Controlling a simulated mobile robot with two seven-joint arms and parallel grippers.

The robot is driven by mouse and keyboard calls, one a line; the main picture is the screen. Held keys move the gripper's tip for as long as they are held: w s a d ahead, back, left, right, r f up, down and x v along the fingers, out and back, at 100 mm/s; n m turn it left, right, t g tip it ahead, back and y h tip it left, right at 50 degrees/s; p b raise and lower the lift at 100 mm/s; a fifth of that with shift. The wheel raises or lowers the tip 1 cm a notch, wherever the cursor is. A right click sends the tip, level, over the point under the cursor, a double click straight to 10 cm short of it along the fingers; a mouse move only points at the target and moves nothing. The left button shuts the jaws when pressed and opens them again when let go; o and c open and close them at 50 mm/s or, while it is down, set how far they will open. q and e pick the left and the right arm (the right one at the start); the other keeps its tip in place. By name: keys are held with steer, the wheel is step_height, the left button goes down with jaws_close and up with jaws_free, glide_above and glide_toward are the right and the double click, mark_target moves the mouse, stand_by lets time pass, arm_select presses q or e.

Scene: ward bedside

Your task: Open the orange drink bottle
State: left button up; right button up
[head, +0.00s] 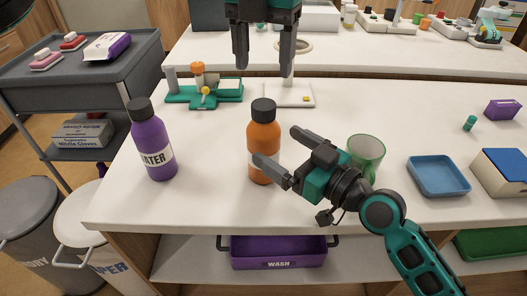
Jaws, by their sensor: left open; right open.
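The orange drink bottle (265,138) stands upright on the white table, with its black cap (263,110) on. A pale label on it is partly hidden by my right gripper. My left gripper (264,62) is open and empty, pointing down above and behind the cap, apart from it. My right gripper (275,152) is open, coming from the right at the height of the bottle's body. One finger crosses in front of the bottle and the other is to its right. I cannot tell whether either finger touches it.
A purple water bottle (150,140) stands to the left. A green cup (367,155) is just behind my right wrist. A blue tray (438,176) and a white box (505,172) are on the right. A green device (230,92) stands behind. The table's front middle is clear.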

mark_target(275, 143)
steer(key=shift+x, duration=2.8)
steer(key=shift+c, duration=0.2)
